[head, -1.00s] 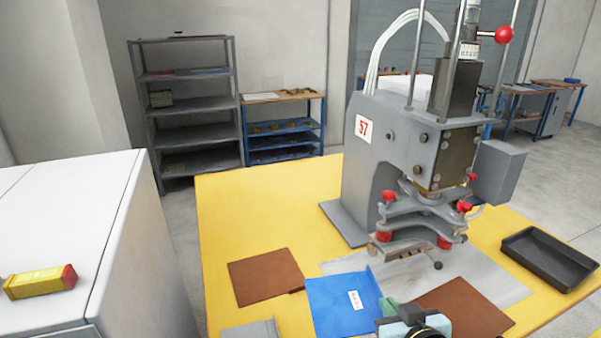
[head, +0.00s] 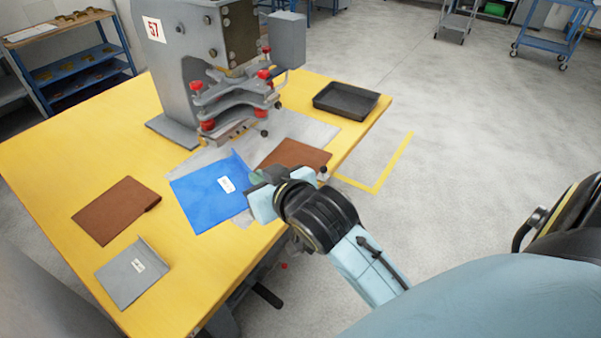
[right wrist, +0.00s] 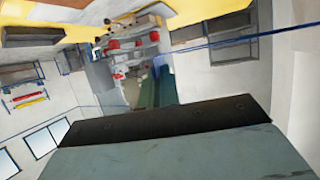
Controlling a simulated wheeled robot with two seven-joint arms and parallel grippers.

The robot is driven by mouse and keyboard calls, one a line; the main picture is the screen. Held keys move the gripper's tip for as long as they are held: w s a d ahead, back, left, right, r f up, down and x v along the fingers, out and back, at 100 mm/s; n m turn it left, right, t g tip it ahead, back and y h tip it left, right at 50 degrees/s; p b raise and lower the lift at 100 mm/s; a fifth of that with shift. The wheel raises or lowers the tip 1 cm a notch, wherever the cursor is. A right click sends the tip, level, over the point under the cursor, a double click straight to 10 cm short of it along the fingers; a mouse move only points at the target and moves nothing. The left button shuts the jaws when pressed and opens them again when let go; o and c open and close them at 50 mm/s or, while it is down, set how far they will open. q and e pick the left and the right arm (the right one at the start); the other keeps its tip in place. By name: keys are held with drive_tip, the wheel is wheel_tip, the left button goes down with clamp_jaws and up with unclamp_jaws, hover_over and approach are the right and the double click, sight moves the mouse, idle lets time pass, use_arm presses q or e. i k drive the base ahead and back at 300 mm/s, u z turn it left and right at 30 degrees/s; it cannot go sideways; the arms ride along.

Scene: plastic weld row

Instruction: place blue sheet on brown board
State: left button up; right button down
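The blue sheet (head: 208,195) with a white label lies on the yellow table, its near right part by the front edge. A raised flap runs along one side. One brown board (head: 118,210) lies left of it; another brown board (head: 293,154) lies to its right, partly behind my gripper. My right gripper (head: 257,186) is at the blue sheet's right corner. Its green fingers (right wrist: 156,88) show close together in the right wrist view, with a strip of blue beside them. Whether they hold the sheet is unclear. My left gripper is out of view.
A grey sheet (head: 133,272) with a label lies at the front left of the table (head: 55,165). A grey press (head: 205,65) stands behind the sheets. A black tray (head: 346,100) is at the right. Open floor lies beyond the right edge.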

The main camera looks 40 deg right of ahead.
sight(287, 162)
drive_tip(key=k, duration=0.2)
drive_tip(key=z, duration=2.4)
drive_tip(key=i, duration=1.4)
drive_tip(key=u, duration=2.5)
drive_tip(key=i, duration=0.5)
drive_tip(key=z, duration=0.1)
